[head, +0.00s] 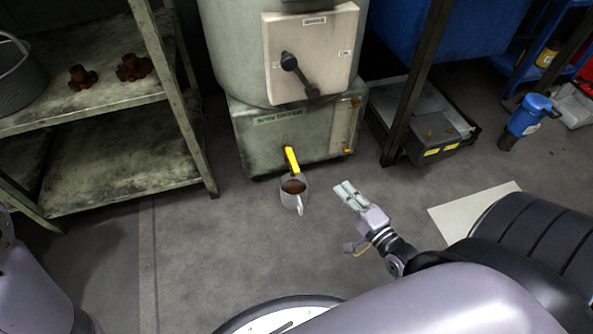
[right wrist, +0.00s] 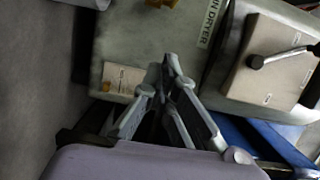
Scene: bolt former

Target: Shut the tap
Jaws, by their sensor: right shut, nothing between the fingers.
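The tap has a yellow handle (head: 291,159) and sits low on the front of the spin dryer's base (head: 262,140). A white mug (head: 292,203) of brown liquid stands on the floor just below it, partly under the handle. My right gripper (head: 349,194) is shut and empty, to the right of the mug and apart from tap and mug. In the right wrist view its fingertips (right wrist: 171,65) come together before the dryer's base; a yellow piece, perhaps the tap, shows at the top edge. My left gripper is out of view.
A black lever (head: 298,75) is on the dryer's upper panel. A metal shelf (head: 120,185) stands left, a dark-legged rack (head: 408,110) right. The floor around the mug is clear.

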